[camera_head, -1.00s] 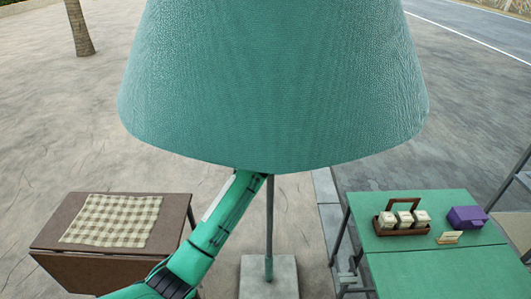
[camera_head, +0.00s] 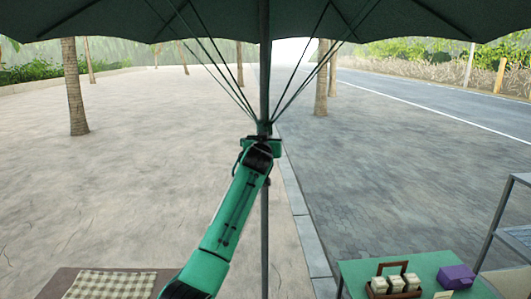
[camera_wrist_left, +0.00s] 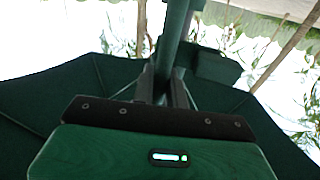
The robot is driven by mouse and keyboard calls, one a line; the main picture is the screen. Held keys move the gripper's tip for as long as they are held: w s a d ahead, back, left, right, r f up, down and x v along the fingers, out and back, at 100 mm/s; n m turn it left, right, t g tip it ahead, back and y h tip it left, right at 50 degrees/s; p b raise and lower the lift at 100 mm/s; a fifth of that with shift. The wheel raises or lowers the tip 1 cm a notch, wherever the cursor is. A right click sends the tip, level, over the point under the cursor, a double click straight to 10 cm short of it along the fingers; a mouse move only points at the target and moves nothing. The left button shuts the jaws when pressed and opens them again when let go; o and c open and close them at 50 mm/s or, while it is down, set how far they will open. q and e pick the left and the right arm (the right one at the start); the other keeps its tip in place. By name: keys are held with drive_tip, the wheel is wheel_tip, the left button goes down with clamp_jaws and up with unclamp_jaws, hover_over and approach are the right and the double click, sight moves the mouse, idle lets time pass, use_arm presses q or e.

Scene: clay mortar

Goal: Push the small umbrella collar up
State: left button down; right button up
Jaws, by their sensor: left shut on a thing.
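The umbrella (camera_head: 150,18) is spread open across the top of the head view, with its dark green canopy overhead. Its pole (camera_head: 264,75) runs down the middle, and thin ribs fan up from the small collar (camera_head: 264,128). My left gripper (camera_head: 262,142) is at the collar, shut around it on the pole, though the arm's end hides part of the grip. In the left wrist view the gripper's dark fingers (camera_wrist_left: 163,88) close about the pole (camera_wrist_left: 173,40), with the canopy (camera_wrist_left: 60,110) behind. My right gripper is not in view.
A brown table with a checked cloth (camera_head: 108,285) stands at the lower left. A green table (camera_head: 355,271) with a caddy of jars (camera_head: 397,284) and a purple box (camera_head: 456,276) stands at the lower right. Palm trunks (camera_head: 75,90) rise behind; open paving surrounds the pole.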

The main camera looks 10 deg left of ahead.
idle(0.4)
use_arm(q)
drive_tip(key=c, duration=1.5)
unclamp_jaws()
drive_tip(key=shift+s, duration=0.1)
drive_tip(key=s+b, duration=0.2)
drive_tip(key=s, duration=0.2)
drive_tip(key=s+b, duration=0.2)
drive_tip(key=s, duration=0.3)
drive_tip(key=s+d+b, duration=0.1)
drive_tip(key=s+b, duration=0.1)
drive_tip(key=s, duration=0.2)
drive_tip(key=shift+s, duration=0.3)
